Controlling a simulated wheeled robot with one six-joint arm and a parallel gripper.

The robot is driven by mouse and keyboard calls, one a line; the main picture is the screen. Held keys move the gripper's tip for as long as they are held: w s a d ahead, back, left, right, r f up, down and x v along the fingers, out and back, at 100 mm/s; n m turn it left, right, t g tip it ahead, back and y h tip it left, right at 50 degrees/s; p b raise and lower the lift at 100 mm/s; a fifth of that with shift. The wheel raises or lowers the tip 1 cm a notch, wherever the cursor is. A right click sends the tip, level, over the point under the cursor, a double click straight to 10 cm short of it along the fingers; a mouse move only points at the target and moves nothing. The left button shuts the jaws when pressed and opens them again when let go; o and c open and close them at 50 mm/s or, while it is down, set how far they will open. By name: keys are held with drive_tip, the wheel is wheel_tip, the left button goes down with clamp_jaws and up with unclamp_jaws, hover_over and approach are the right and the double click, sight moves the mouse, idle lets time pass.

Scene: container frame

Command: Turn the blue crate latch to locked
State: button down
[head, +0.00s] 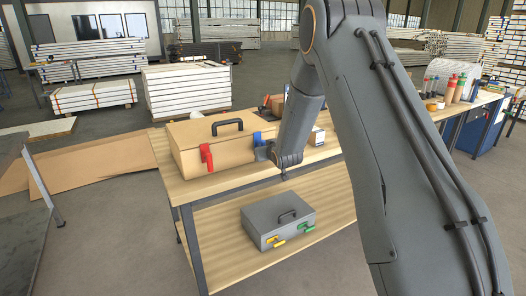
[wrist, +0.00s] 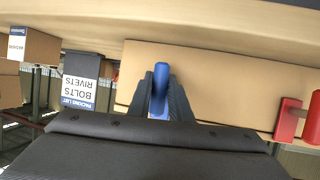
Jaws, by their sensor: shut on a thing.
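The tan crate (head: 195,138) stands on the upper bench top, with a black carry handle on its lid. Its blue latch (head: 257,137) is on the front face near the right end, partly hidden by my gripper (head: 265,153). In the wrist view the blue latch (wrist: 161,76) is a rounded bar between the two dark fingers of my gripper (wrist: 161,98), which are shut on it. The bar lies lengthwise between the fingers. The red latch (head: 206,156) sits to the left on the same face, its lever pointing down; in the wrist view it (wrist: 290,120) is at the right.
A grey case (head: 278,222) with yellow (head: 272,241) and green (head: 306,227) latches lies on the lower shelf. A small box (head: 317,136) stands right of the crate. The wrist view shows a dark labelled box (wrist: 80,80) beside the crate. Bare bench top (head: 225,182) lies in front.

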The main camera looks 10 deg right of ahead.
drive_tip(key=shift+w+r, duration=0.15)
drive_tip(key=shift+r, duration=0.15)
drive_tip(key=c, duration=1.9)
unclamp_jaws()
drive_tip(key=shift+d, duration=0.1)
drive_tip(key=shift+o, duration=1.3)
drive_tip(key=shift+f, duration=0.15)
drive_tip(key=b+v, duration=0.1)
drive_tip(key=v, duration=0.7)
drive_tip(key=s+f+g, duration=0.2)
drive_tip(key=s+g, duration=0.4)
drive_tip(key=s, duration=1.5)
drive_tip(key=s+a+f+m+g+h, duration=0.1)
drive_tip(key=s+g, duration=0.6)
drive_tip(key=s, duration=1.3)
drive_tip(key=shift+s+f+m, duration=0.3)
drive_tip(key=shift+s+f, duration=0.05)
drive_tip(key=shift+f, duration=0.25)
